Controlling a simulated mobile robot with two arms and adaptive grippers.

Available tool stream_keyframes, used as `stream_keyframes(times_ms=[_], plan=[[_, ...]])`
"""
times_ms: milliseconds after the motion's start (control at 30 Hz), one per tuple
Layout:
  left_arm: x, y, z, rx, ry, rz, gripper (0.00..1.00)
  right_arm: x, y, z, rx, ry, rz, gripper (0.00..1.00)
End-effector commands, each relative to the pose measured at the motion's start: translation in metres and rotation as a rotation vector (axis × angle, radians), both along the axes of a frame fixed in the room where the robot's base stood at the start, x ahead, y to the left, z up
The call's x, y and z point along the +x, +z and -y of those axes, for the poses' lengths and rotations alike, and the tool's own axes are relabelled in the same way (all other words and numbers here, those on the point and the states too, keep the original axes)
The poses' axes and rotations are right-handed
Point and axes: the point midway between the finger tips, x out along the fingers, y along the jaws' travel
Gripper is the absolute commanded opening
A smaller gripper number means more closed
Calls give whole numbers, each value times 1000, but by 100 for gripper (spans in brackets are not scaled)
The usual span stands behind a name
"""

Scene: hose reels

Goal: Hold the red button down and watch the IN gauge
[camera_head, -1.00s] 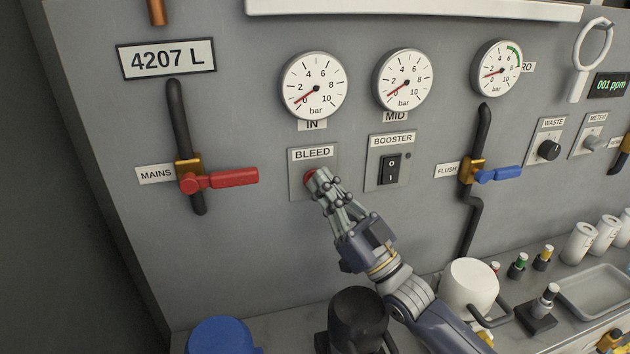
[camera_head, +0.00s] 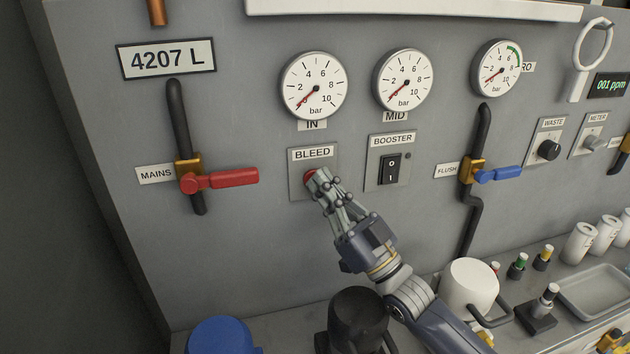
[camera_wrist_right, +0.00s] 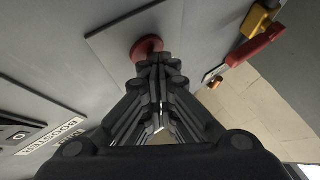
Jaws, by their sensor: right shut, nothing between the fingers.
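The red button (camera_head: 310,178) sits on the BLEED plate (camera_head: 299,190) on the grey panel. My right gripper (camera_head: 320,178) is shut and empty. Its fingertips are at the button and hide part of it. In the right wrist view the red button (camera_wrist_right: 147,46) shows just beyond the closed fingertips (camera_wrist_right: 155,60), which appear to touch it. The IN gauge (camera_head: 314,86) is a round white dial above the plate. Its red needle points to the lower left, near the low end of the scale. My left gripper is not in view.
Left of the plate is the MAINS valve with a red lever (camera_head: 225,179). To the right are the BOOSTER switch (camera_head: 390,168) and the FLUSH valve's blue lever (camera_head: 498,174). Below, a blue housing (camera_head: 222,337), a black one (camera_head: 358,315) and a white one (camera_head: 470,283) stand on the bench.

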Motion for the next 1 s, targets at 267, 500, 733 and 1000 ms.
stream_keyframes(times_ms=[267, 500, 733, 1000], plan=[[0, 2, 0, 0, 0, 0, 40, -2, 0, 1, -2, -1, -2, 0], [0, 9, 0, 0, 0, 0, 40, -15, 0, 5, -1, -1, -2, 0], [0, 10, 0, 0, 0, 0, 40, -18, -1, 6, -1, -1, 1, 0], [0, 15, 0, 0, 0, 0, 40, -25, 1, 8, 0, -1, -1, 0]])
